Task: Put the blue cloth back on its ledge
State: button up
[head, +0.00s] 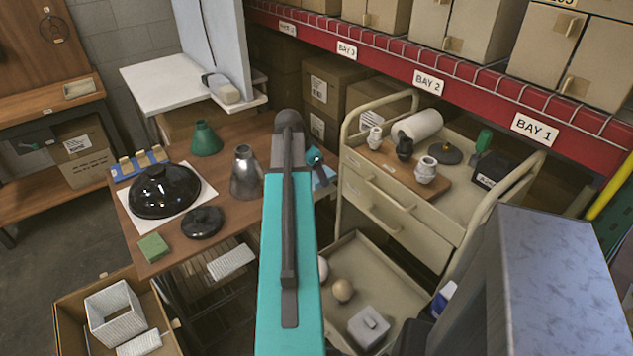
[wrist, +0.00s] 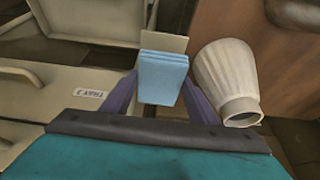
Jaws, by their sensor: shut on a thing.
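The blue cloth (wrist: 163,80) is a light blue folded pad. My gripper (wrist: 160,95) is shut on it, with one purple finger at each side. In the head view the cloth (head: 325,177) shows just right of my arm, between the brown table and the cart; my arm hides part of it and most of the gripper. A small flat beige plate (wrist: 165,43) shows right behind the cloth in the wrist view. I cannot tell whether they touch, or whether this plate is the ledge.
A metal cone shade (head: 245,174) stands on the brown table (head: 130,225), close right of the gripper in the wrist view (wrist: 225,80). The beige cart (head: 405,205) with pipe fittings stands on the other side. A red shelf edge (head: 460,82) runs behind.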

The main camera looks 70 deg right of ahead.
aim_at(314, 177)
jog(key=shift+f+p, duration=0.6)
jog(key=shift+f, duration=1.15)
jog(key=shift+f, duration=0.2)
jog(key=o, duration=0.9)
jog(key=shift+o, duration=0.2)
jog(key=shift+r, duration=0.15)
jog(key=b+v, duration=0.2)
jog(key=v, duration=1)
jog(key=shift+s+r, duration=0.1)
